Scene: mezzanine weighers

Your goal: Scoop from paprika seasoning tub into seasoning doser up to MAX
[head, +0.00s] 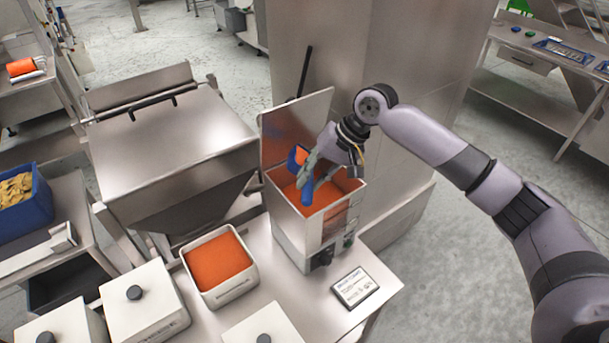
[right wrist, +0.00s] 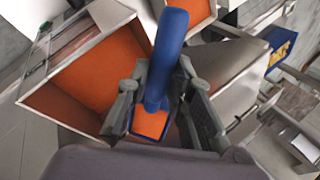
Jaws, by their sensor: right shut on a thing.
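The seasoning doser (head: 287,232) is a steel box with its lid (head: 285,128) swung up; orange powder shows inside below the rim. Its opening also shows in the right wrist view (right wrist: 62,112). My right gripper (head: 314,181) is over the doser's opening, shut on the blue scoop (head: 307,192). In the right wrist view the scoop's handle (right wrist: 170,50) runs up between the fingers, and orange shows in its bowl. I cannot read the MAX mark. The open paprika tub (head: 251,283), white and holding orange powder, stands left of the doser. My left gripper is out of view.
White lidded tubs (head: 145,301) stand left of and in front of the paprika tub. A sign card (head: 354,288) lies near the table's right edge. A large steel hopper (head: 170,140) is behind left, and a tall steel cabinet (head: 400,60) stands behind the doser.

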